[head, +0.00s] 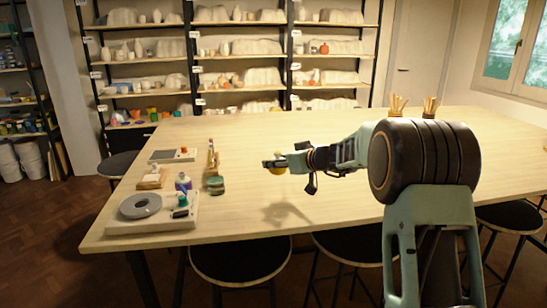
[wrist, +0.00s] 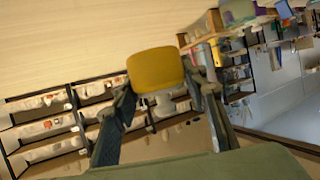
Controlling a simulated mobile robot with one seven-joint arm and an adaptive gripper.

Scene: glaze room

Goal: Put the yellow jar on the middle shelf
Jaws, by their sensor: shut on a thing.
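The yellow jar (wrist: 155,67) is between the fingertips of my gripper (wrist: 163,88) in the wrist view, and the gripper is shut on it. In the head view my gripper (head: 272,163) holds the yellow jar (head: 278,171) above the middle of the long wooden table. The gripper hides part of the jar there. The tall shelving (head: 240,57) stands along the back wall, beyond the table, with several boards holding pale pots and moulds. The shelving also shows tilted at the left of the wrist view (wrist: 75,104).
On the left of the table (head: 330,215) stand a wheel-like device (head: 141,206), a purple-bodied bottle (head: 183,183), a green jar (head: 216,185) and a scale (head: 174,155). Two brush pots (head: 397,106) stand at the far right edge. Stools (head: 240,259) surround the table. Its middle is clear.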

